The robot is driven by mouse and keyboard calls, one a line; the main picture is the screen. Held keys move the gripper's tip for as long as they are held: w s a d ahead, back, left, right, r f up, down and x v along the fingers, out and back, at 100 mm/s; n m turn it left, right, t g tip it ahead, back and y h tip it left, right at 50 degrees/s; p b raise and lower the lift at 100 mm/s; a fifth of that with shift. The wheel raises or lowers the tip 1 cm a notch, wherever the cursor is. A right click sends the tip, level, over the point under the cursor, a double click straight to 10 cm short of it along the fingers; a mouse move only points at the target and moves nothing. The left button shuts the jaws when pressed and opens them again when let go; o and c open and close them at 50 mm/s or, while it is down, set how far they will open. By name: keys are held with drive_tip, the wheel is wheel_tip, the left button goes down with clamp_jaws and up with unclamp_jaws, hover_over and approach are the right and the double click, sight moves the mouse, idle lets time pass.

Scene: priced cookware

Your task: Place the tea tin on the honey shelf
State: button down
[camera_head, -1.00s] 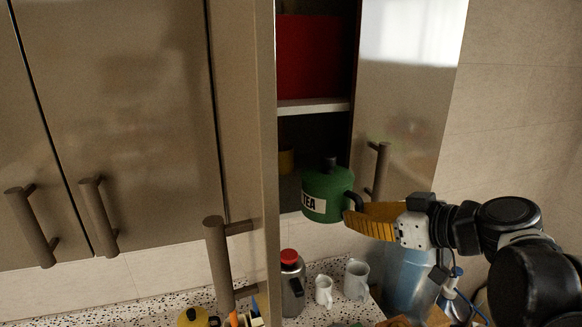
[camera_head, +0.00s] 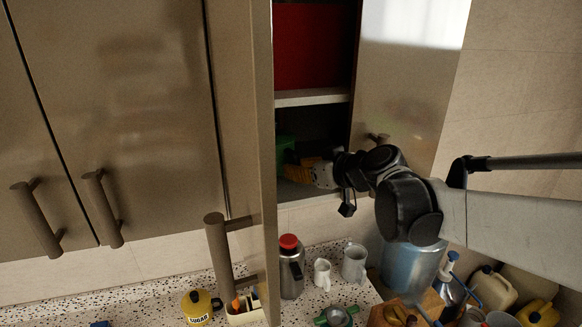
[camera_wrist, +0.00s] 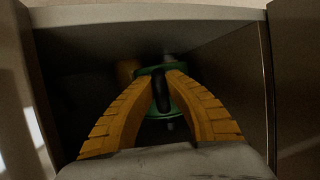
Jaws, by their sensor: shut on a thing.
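The green tea tin (camera_head: 285,145) is inside the open cupboard's lower compartment, mostly hidden in the head view by the cabinet door's edge. In the wrist view the tin (camera_wrist: 178,88) sits ahead, between the yellow fingers. My gripper (camera_wrist: 160,82) is shut on the tin's dark handle. In the head view my gripper (camera_head: 298,168) reaches into the lower compartment from the right. The lower shelf floor (camera_head: 290,190) lies beneath it. Whether the tin touches the shelf cannot be told.
The open door (camera_head: 240,110) stands close on the left. A flask (camera_head: 291,268), mugs (camera_head: 354,262) and a sugar tin (camera_head: 199,308) stand on the counter below.

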sight(296, 192)
drive_tip(key=shift+f, duration=1.7)
drive_tip(key=shift+s+d, duration=0.1)
drive_tip(key=c, duration=1.5)
unclamp_jaws()
drive_tip(key=shift+f, duration=0.1)
